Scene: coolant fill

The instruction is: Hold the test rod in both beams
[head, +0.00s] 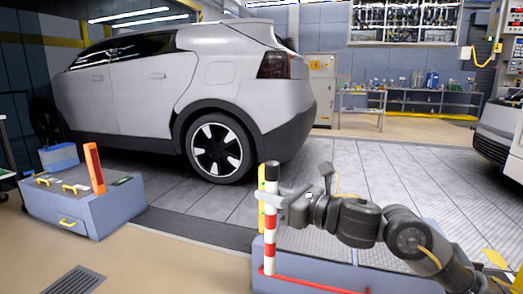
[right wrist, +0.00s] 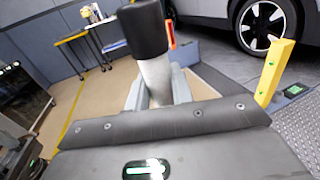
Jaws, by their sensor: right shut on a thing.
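The test rod (head: 270,240), striped red and white with a black top, stands upright at the centre of the head view. My right gripper (head: 275,196) is shut on its upper part, below the black top. In the right wrist view the rod's black end (right wrist: 145,30) and white section show between the fingers. A yellow post (head: 261,180) stands just behind the rod; it is to the right in the wrist view (right wrist: 275,72). An orange post (head: 94,168) stands on the left grey-blue box. No beam is visible. My left gripper is not in view.
The left box (head: 85,210) has yellow handles and a small green-lit panel. A low grey-blue block with a red edge (head: 310,285) lies below the rod. A silver car (head: 180,90) stands behind; another car's corner (head: 498,130) is at right. Open floor lies between box and block.

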